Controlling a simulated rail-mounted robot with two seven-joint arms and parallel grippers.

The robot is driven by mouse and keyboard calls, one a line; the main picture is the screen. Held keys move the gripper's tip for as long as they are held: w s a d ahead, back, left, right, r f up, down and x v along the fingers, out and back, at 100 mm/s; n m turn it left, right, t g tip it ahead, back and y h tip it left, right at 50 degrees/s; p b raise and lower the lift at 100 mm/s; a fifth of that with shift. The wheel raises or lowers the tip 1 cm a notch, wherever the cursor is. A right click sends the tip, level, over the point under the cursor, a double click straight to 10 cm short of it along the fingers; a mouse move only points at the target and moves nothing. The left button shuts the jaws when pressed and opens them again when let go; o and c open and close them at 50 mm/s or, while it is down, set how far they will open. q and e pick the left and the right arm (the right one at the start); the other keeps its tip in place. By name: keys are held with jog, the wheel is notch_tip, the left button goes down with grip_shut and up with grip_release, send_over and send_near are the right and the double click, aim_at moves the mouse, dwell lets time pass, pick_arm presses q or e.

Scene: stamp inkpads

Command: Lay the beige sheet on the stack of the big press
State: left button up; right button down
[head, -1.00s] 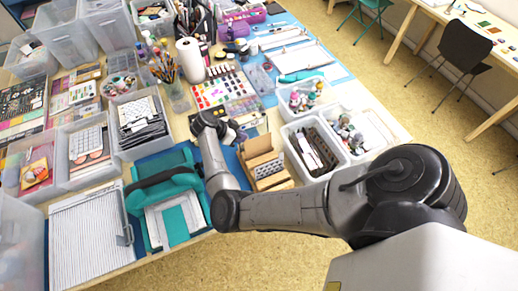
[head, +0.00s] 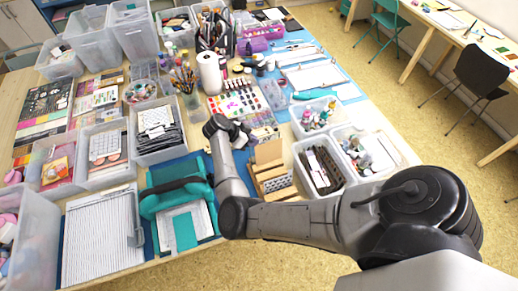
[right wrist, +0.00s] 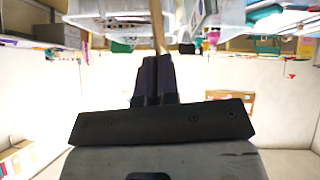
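The teal press (head: 178,190) with a dark bar stands at the front left of the table. A pale sheet with a teal patch (head: 186,230) shows at its front. My right gripper (head: 228,130) is beyond the press, near a tan cardboard holder (head: 272,182) with upright panels. My own arm partly hides it in the head view. In the right wrist view its dark fingers (right wrist: 155,78) are close together. A thin tan strip (right wrist: 157,28) lines up with their tips. I cannot tell if this strip is the beige sheet or is gripped. My left gripper is out of view.
A white striped board (head: 98,240) lies left of the press. Clear bins (head: 160,130) stand behind it. Bins with small goods (head: 320,168) stand right of the tan holder. A paper roll (head: 209,72) stands further back. The table is crowded.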

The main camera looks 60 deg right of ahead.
jog(key=w+a+r+n+t+h+p, duration=0.1)
jog(key=a+r+n+t+p, duration=0.2)
jog(key=r, duration=0.6)
jog(key=w+a+r+n+h+p, duration=0.1)
jog(key=w+a+r+n+p, duration=0.2)
jog(key=r, duration=0.5)
jog(key=a+r+n+t+h+p, duration=0.1)
jog(key=a+r+t+p, duration=0.15)
jog(key=r+p, duration=0.45)
jog(key=s+a+r+n+t+p, duration=0.1)
jog(key=a+r+n+t+p, duration=0.2)
jog(key=a, duration=0.7)
jog(key=s+a+r+n+t+y+p, duration=0.1)
jog(key=a+r+n+t+p, duration=0.2)
jog(key=a+r+n, duration=0.4)
jog(key=a+r+t, duration=0.1)
jog(key=a+r, duration=0.2)
jog(key=r, duration=0.1)
jog(key=shift+s+a+y, duration=0.15)
jog(key=shift+s+y, duration=0.15)
jog(key=shift+s, duration=0.1)
jog(key=shift+a+r+n+t, duration=0.1)
jog(key=shift+n+t, duration=0.15)
jog(key=shift+n, duration=0.05)
